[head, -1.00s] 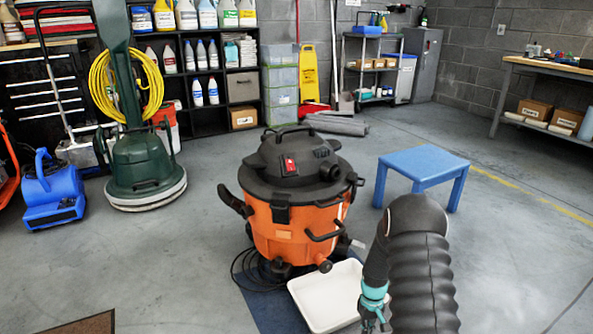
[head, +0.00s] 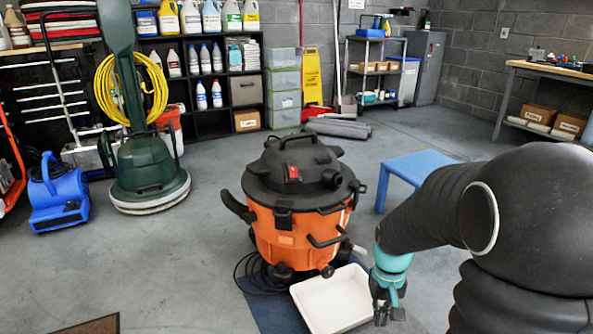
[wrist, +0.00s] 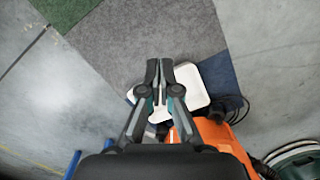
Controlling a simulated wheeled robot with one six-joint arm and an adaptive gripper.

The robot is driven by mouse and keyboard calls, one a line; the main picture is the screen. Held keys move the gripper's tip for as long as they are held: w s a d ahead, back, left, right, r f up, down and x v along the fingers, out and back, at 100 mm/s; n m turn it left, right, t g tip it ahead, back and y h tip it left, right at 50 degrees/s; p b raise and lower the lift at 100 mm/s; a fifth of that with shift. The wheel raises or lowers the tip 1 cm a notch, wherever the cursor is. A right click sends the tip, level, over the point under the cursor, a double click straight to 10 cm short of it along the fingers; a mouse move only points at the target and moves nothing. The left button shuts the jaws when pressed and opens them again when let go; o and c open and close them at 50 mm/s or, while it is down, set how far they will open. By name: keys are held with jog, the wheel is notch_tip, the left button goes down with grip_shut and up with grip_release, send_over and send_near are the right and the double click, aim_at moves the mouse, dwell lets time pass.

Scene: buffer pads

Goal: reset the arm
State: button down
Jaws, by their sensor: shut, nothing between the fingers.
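My gripper (head: 388,302) hangs at the end of my black-sleeved arm with a teal wrist, at the lower right of the head view. It points down beside the right edge of the white tray (head: 326,312). In the wrist view my gripper (wrist: 159,68) has its fingers together, with nothing between them. The white tray (wrist: 192,82) shows behind and below the fingers, partly covered by them. I cannot tell the exact height of the gripper above the floor.
An orange and black vacuum (head: 296,240) stands left of my gripper, by the tray. A blue stool (head: 415,166) stands behind my arm, partly hidden. A green floor machine (head: 145,185) and a blue blower (head: 58,200) stand at left. Carpet squares (wrist: 140,40) cover part of the floor.

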jog(key=s+a+r+t+p, duration=0.1)
jog(key=s+r+t+p, duration=0.1)
jog(key=s+r, duration=0.5)
jog(key=s+a+r+t+p, duration=0.2)
jog(key=s+r, duration=0.6)
jog(key=r, duration=0.8)
jog(key=shift+a+t+p, duration=0.15)
jog(key=shift+t+p, duration=0.2)
jog(key=shift+t, duration=0.95)
jog(key=shift+r, duration=0.1)
